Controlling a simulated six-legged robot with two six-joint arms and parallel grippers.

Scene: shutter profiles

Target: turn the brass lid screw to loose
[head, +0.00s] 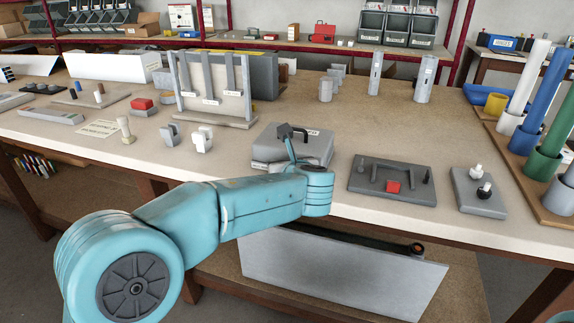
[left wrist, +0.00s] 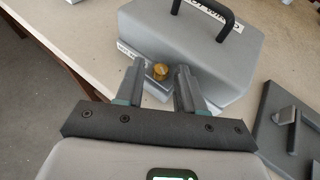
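A grey box lid with a black carry handle, the grey case (head: 262,151), sits near the table's front edge; it also fills the upper part of the left wrist view (left wrist: 190,40). The small brass lid screw (left wrist: 160,72) is on the case's near side, beside a white label too small to read. My left gripper (left wrist: 158,76) is open, with one finger on each side of the screw and a narrow gap showing on both sides. My right gripper is in neither view.
Right of the case lies a dark plate (head: 365,188) with a red block (head: 392,187), then a grey block with knobs (head: 470,200). A panel rack (head: 215,90) stands behind. Coloured tubes (head: 540,110) stand at the far right.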

